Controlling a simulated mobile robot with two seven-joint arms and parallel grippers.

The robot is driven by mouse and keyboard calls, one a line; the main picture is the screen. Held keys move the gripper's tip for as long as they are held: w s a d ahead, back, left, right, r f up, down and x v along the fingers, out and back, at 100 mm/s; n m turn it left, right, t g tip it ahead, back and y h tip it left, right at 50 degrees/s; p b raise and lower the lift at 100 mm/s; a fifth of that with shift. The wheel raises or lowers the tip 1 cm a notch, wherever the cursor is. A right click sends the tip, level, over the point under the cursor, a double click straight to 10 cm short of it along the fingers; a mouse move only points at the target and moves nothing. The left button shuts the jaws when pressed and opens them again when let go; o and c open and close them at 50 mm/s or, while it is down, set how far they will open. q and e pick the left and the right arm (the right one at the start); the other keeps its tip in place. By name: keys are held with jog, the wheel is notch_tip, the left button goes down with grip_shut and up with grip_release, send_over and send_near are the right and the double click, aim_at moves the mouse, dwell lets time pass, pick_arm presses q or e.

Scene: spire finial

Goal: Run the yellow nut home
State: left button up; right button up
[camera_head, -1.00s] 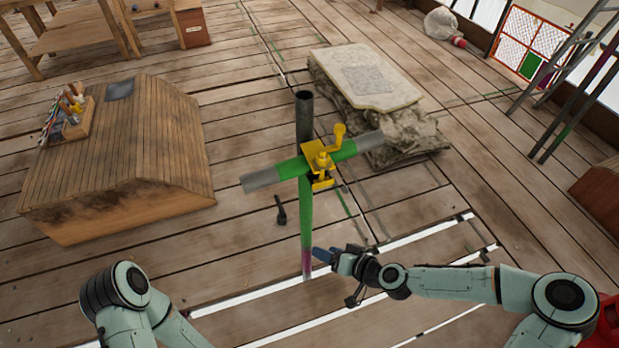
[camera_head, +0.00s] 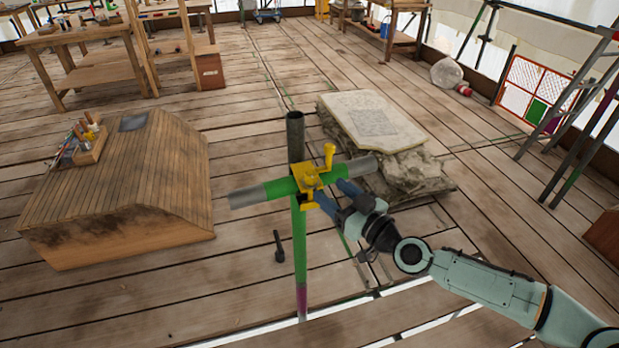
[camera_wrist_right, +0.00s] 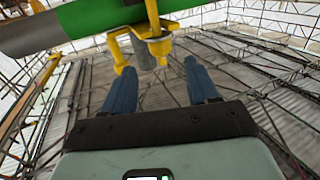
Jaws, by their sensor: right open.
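A yellow coupler (camera_head: 306,180) clamps a green and grey horizontal tube (camera_head: 277,188) to an upright green pole (camera_head: 299,235). A yellow crank-like piece (camera_head: 329,158) stands up on the coupler's right side. I cannot tell for sure which yellow part is the nut. In the right wrist view, yellow fittings (camera_wrist_right: 155,22) and a grey stub (camera_wrist_right: 150,56) hang below the tube, ahead of and between my blue fingertips. My right gripper (camera_head: 329,194) is open, just right of and below the coupler; it also shows in the wrist view (camera_wrist_right: 158,72). My left gripper is out of view.
A dark tool (camera_head: 279,247) stands on the plank floor left of the pole. A wooden sloped box (camera_head: 130,185) with a tool tray (camera_head: 90,145) is at left. Stacked stone slabs (camera_head: 372,125) lie behind the coupler. Workbenches (camera_head: 80,45) stand at the back.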

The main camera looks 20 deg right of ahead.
aim_at(315, 179)
jog(key=x, duration=0.8)
jog(key=shift+w+a, duration=0.1)
jog(key=shift+w, duration=0.05)
jog(key=c, duration=1)
